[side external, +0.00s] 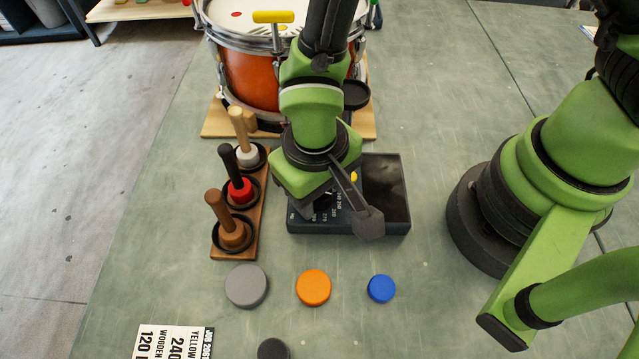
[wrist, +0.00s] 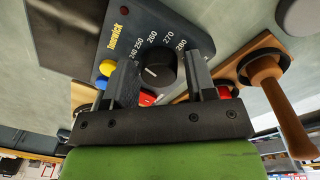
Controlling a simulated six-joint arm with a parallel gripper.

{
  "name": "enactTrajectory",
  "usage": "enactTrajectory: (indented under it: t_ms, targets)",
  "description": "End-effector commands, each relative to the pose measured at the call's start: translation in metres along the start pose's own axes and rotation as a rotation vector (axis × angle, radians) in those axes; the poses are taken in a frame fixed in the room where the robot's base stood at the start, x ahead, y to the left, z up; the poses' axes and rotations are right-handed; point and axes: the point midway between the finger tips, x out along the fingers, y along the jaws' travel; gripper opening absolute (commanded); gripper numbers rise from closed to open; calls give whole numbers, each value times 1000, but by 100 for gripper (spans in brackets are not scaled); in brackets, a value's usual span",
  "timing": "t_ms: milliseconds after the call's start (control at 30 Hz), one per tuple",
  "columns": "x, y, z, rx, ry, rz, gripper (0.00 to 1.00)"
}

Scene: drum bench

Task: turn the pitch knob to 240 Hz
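The pitch knob (wrist: 159,66) is a round black knob with a white pointer line, on the dark control box (wrist: 185,22). Numbers from about 250 to 280 show around it in the wrist view; lower ones are partly hidden by a finger. I cannot tell exactly which number the pointer faces. My gripper (wrist: 161,82) has its two fingers apart, one on each side of the knob, with no clear contact. In the side view my gripper (side external: 322,203) is low over the control box (side external: 306,226) and mostly hides the knob.
A red-orange drum (side external: 250,80) stands behind the box. A wooden rack (side external: 248,245) with three mallets is to the left. Grey (side external: 246,286), orange (side external: 313,287) and blue (side external: 381,289) discs lie in front. A printed card (side external: 174,342) lies at front left.

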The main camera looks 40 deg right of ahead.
Motion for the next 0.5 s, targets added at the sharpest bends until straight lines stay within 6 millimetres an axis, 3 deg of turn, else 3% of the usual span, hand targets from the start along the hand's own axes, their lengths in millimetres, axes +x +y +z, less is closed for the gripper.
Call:
enactTrajectory:
  t_ms: [33,133,167,333,500]
  targets:
    - [0,0,0,0,0,0,40]
    - [0,0,0,0,0,0,17]
    - [0,0,0,0,0,0,13]
    - [0,0,0,-55,4,1,13]
    - [0,0,0,-290,17,1,13]
